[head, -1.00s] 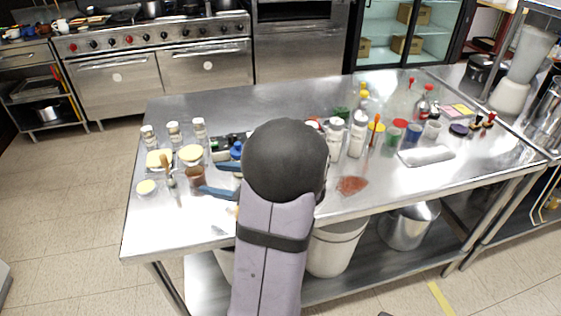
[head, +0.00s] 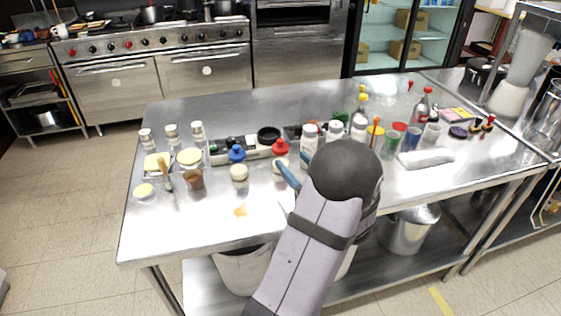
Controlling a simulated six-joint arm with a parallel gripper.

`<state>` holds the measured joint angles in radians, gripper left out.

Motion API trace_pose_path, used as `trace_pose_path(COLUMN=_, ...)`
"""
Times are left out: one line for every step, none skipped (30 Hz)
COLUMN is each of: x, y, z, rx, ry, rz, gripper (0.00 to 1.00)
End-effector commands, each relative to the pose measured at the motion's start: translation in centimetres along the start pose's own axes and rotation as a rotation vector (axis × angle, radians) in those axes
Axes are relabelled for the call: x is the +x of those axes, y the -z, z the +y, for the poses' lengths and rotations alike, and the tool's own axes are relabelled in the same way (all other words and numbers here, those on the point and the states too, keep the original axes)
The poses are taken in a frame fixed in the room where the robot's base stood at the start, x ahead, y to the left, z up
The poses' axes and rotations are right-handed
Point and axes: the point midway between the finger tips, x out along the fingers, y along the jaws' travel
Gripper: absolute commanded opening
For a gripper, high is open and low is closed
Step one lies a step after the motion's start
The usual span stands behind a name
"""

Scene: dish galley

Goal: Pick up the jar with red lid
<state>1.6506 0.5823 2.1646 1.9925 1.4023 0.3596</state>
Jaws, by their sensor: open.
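The jar with red lid (head: 280,149) stands upright near the middle of the steel table, its red top and pale body showing. My gripper (head: 284,184) is open, just in front of the jar. One blue finger reaches up to the jar's lower front and overlaps it in this view. I cannot tell whether they touch. The other finger is mostly hidden by my dark wrist. No object shows between the fingers.
A similar jar with blue lid (head: 237,155) stands left of the red-lidded one. Brown jar (head: 194,180) is further left.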

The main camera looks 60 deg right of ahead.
Motion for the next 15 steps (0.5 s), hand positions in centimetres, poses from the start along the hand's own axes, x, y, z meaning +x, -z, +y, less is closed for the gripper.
trace_pose_path(x=0.0, y=1.1, z=0.0, rx=0.006, ry=0.0, rz=0.003, gripper=0.53)
trace_pose_path(x=0.0, y=1.5, z=0.0, rx=0.004, ry=0.0, rz=0.002, gripper=0.53)
trace_pose_path(x=0.0, y=2.0, z=0.0, rx=0.005, ry=-0.001, rz=0.002, gripper=0.53)
trace_pose_path(x=0.0, y=2.4, z=0.0, rx=0.003, ry=-0.001, rz=0.001, gripper=0.53)
trace_pose_path(x=0.0, y=2.8, z=0.0, rx=0.003, ry=-0.001, rz=0.001, gripper=0.53)
trace_pose_path(x=0.0, y=3.1, z=0.0, rx=0.002, ry=-0.001, rz=0.001, gripper=0.53)
trace_pose_path(x=0.0, y=3.4, z=0.0, rx=0.002, ry=-0.001, rz=0.001, gripper=0.53)
trace_pose_path(x=0.5, y=3.1, z=0.1, rx=-0.002, ry=-0.003, rz=0.0, gripper=0.53)
trace_pose_path(x=0.8, y=3.0, z=0.1, rx=-0.002, ry=-0.003, rz=0.0, gripper=0.53)
trace_pose_path(x=1.0, y=3.0, z=0.1, rx=-0.001, ry=-0.002, rz=0.0, gripper=0.53)
trace_pose_path(x=1.1, y=3.1, z=0.1, rx=-0.001, ry=-0.002, rz=0.0, gripper=0.53)
trace_pose_path(x=1.2, y=3.1, z=0.0, rx=-0.001, ry=-0.002, rz=0.0, gripper=0.53)
trace_pose_path(x=1.2, y=3.1, z=0.0, rx=-0.001, ry=-0.002, rz=0.0, gripper=0.53)
trace_pose_path(x=1.3, y=3.1, z=0.0, rx=-0.001, ry=-0.001, rz=0.0, gripper=0.53)
trace_pose_path(x=1.3, y=3.1, z=0.0, rx=-0.001, ry=-0.001, rz=0.0, gripper=0.53)
